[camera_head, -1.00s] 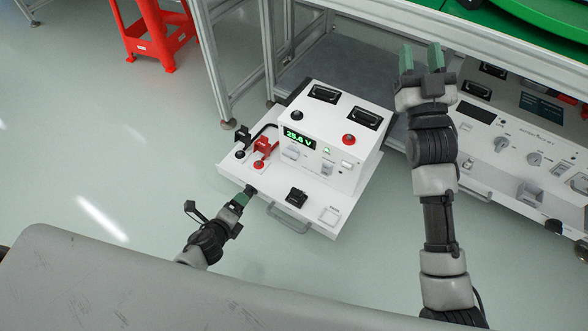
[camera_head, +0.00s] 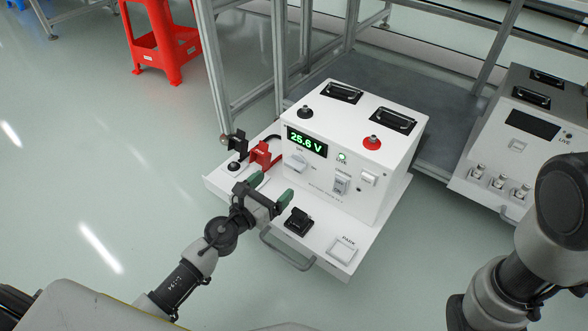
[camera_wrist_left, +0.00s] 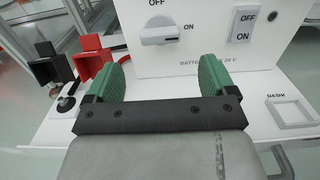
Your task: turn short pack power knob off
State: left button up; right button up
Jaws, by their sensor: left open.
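The short pack (camera_head: 350,150) is a white box with a lit green display (camera_head: 307,142) reading 25.6 V and a lit green LIVE lamp. Its white power knob (camera_head: 299,163) is on the front panel below the display. In the left wrist view the knob (camera_wrist_left: 165,36) lies horizontal, in line with the ON mark at its right; OFF is printed above. My left gripper (camera_head: 271,188) is open and empty in front of the panel, its green fingers apart, below the knob and not touching it. My right arm shows at the right edge; its gripper is out of view.
Red and black connectors (camera_head: 262,153) stand at the pack's left. A rocker switch (camera_head: 340,184) is right of the knob. A black clip (camera_head: 299,221) and a square frame (camera_head: 342,250) lie on the front tray. Another unit (camera_head: 520,140) stands at right.

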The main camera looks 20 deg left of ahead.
aim_at(292, 168)
pick_arm(q)
jog(key=x, duration=0.8)
jog(key=shift+w+d, duration=0.1)
jog(key=shift+w, duration=0.2)
jog(key=c, duration=0.9)
